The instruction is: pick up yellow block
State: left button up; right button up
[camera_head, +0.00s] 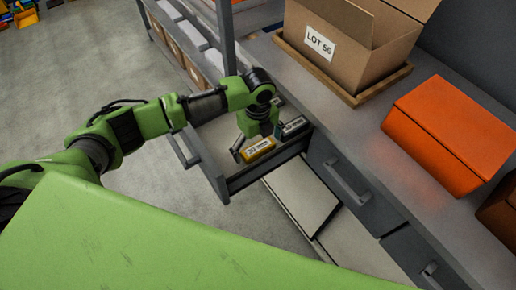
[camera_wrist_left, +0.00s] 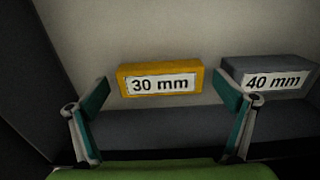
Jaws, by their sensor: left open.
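The yellow block (camera_head: 258,150) carries a label and lies in an open grey drawer; in the left wrist view the yellow block (camera_wrist_left: 160,80) reads "30 mm". My left gripper (camera_head: 254,147) reaches down into the drawer. In the left wrist view the left gripper (camera_wrist_left: 166,95) is open, with one finger on each side of the yellow block and just short of it. I cannot tell whether a finger touches it. A dark grey block (camera_wrist_left: 268,78) marked "40 mm" lies to the right, partly behind the right finger. My right gripper is not in view.
The open drawer (camera_head: 232,184) has raised walls around the blocks. A cardboard box (camera_head: 345,50) marked "LOT 56" stands on a wooden tray (camera_head: 330,81) on the counter. An orange box (camera_head: 455,130) stands to the right. A grey post (camera_head: 227,35) rises behind the drawer.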

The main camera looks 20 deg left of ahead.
pick_arm(q)
jog(key=c, duration=1.3)
jog(key=shift+o, duration=0.2)
jog(key=shift+r, duration=0.1)
